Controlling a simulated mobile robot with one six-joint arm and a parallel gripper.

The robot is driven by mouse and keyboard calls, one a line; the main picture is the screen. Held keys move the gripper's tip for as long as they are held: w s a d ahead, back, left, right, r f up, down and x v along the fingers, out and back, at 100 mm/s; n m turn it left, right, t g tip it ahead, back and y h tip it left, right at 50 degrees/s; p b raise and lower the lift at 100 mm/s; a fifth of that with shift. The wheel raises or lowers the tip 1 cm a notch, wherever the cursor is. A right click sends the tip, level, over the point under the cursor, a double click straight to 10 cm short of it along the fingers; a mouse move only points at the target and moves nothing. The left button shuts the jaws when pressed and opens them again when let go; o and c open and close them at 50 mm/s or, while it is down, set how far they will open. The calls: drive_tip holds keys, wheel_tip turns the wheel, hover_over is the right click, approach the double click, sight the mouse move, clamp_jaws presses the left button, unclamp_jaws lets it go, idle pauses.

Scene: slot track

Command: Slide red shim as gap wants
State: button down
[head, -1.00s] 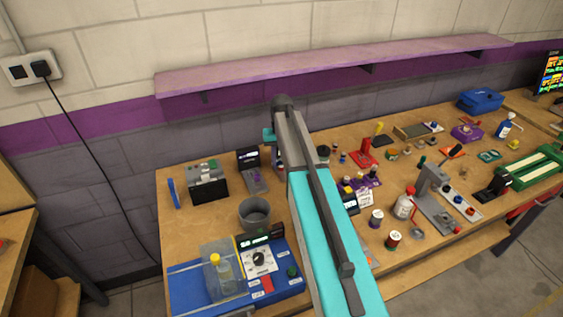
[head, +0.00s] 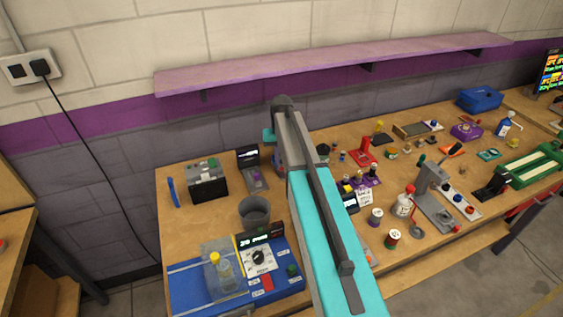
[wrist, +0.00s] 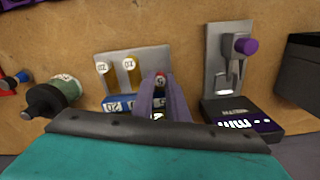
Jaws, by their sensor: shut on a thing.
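In the wrist view my gripper (wrist: 160,88) is shut on the red shim (wrist: 160,78), whose small red top with a dark mark shows between the fingertips. Most of the shim is hidden by the fingers. The fingers are in front of a grey plate (wrist: 150,58) that holds two yellow-orange shims (wrist: 129,72) with round white number tags. A blue strip with numbers (wrist: 118,103) runs below them. I cannot tell whether the red shim touches the plate. In the head view my arm hides the gripper and shim.
Right of the fingers stands a grey plate with a purple-knobbed lever (wrist: 243,46) and a black display box (wrist: 235,122). A green-and-black cylinder (wrist: 55,95) lies left. In the head view, a grey cup (head: 254,212) and blue dial machine (head: 275,275) stand left of my arm.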

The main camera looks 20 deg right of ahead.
drive_tip(key=shift+s, duration=1.8)
drive_tip(key=c, duration=1.7)
unclamp_jaws()
drive_tip(key=shift+s, duration=0.1)
drive_tip(key=shift+r, duration=0.4)
drive_tip(key=shift+r+p, duration=2.25)
drive_tip(key=shift+r, duration=1.35)
